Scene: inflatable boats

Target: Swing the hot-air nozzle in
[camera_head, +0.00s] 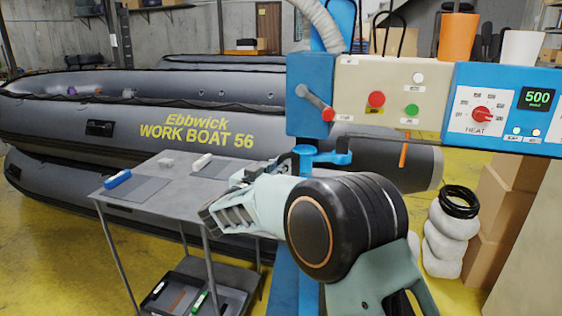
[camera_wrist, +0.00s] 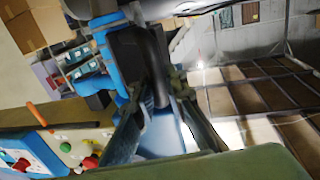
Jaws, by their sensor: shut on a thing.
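The welding machine's blue head (camera_head: 310,75) stands at the right in the head view. A blue bracket (camera_head: 326,157) sticks out below it. My gripper (camera_head: 290,163) is at this bracket, partly hidden by my wrist. In the wrist view my gripper (camera_wrist: 158,92) has its two fingers on either side of a dark bar (camera_wrist: 158,60) and is shut on it. The bar seems to be the hot-air nozzle or its handle; its far end is hidden. Blue machine parts (camera_wrist: 162,135) show behind the fingers.
A grey lever (camera_head: 312,100) with a red knob and a cream button box (camera_head: 390,85) are above my gripper. The heat panel (camera_head: 500,110) reads 500. A grey table (camera_head: 205,190) is at left, before the grey boat (camera_head: 60,115). Boxes (camera_head: 500,210) stand at right.

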